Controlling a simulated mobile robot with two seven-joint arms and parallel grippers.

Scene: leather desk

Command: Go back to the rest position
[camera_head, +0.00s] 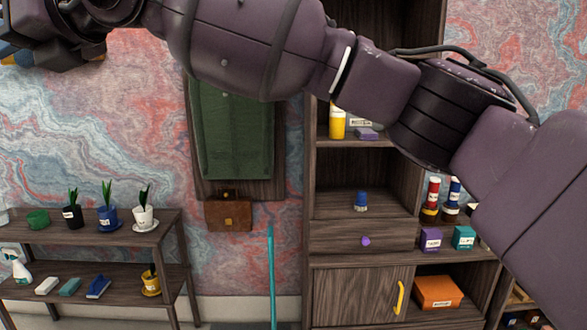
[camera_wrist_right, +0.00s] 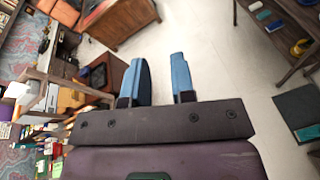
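My right arm crosses the top of the head view from the lower right to the upper left. Its end is cut off by the picture's left edge there, and its fingers do not show clearly. In the right wrist view my right gripper (camera_wrist_right: 161,80) has two blue fingers that stand apart with nothing between them. It is open and empty, with pale floor behind the fingers. My left gripper does not show in either view.
A dark wooden shelf (camera_head: 147,236) with potted plants stands at the left. A cabinet (camera_head: 365,236) with a drawer and cupboard stands centre right, partly behind my arm. A green board (camera_head: 237,135) hangs on the wall. A teal pole (camera_head: 271,270) stands in front.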

